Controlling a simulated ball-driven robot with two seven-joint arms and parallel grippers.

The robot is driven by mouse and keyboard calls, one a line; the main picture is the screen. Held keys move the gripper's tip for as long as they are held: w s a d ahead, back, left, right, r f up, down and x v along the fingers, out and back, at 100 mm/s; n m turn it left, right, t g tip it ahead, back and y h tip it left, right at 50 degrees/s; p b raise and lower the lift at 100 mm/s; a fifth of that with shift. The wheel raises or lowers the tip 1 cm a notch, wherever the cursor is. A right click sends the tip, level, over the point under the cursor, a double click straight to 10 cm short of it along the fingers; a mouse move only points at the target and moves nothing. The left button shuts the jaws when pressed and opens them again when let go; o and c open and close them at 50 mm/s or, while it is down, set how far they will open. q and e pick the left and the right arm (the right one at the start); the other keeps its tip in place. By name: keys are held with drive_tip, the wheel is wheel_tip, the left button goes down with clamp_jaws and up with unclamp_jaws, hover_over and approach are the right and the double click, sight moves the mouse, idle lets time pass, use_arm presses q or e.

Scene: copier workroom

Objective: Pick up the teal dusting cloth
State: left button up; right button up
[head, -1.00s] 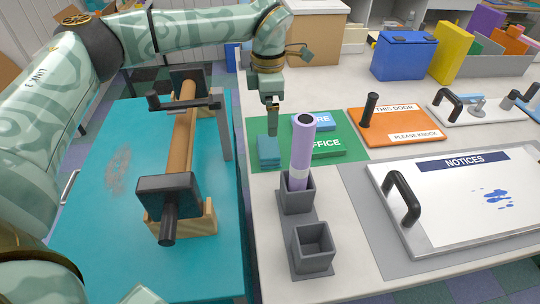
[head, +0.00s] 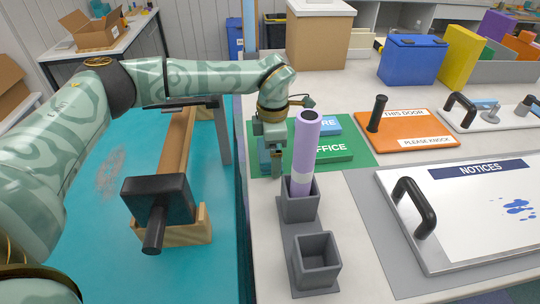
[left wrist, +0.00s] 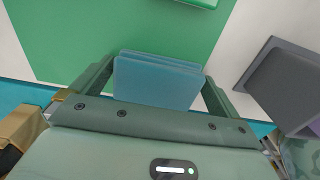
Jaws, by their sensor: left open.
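The teal dusting cloth (head: 264,160) is a small folded block on the left part of the green mat (head: 335,158), partly hidden by my left gripper (head: 271,164) in the head view. In the left wrist view the cloth (left wrist: 157,82) lies between the two spread fingers of my left gripper (left wrist: 155,72), with a gap on each side. The gripper is open and low over the cloth, holding nothing. My right gripper is not in view.
A lilac tube (head: 305,150) stands in a grey square holder (head: 300,203) close to my left gripper. An empty grey holder (head: 316,262) is nearer. The notices board (head: 470,215) and an orange sign (head: 405,130) lie to the right. The counter's left edge is close by.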

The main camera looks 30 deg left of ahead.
use_arm(q)
drive_tip(key=c, duration=0.7)
drive_tip(key=shift+r, duration=0.1)
wheel_tip(320, 180, up, 10)
drive_tip(key=p, duration=0.3)
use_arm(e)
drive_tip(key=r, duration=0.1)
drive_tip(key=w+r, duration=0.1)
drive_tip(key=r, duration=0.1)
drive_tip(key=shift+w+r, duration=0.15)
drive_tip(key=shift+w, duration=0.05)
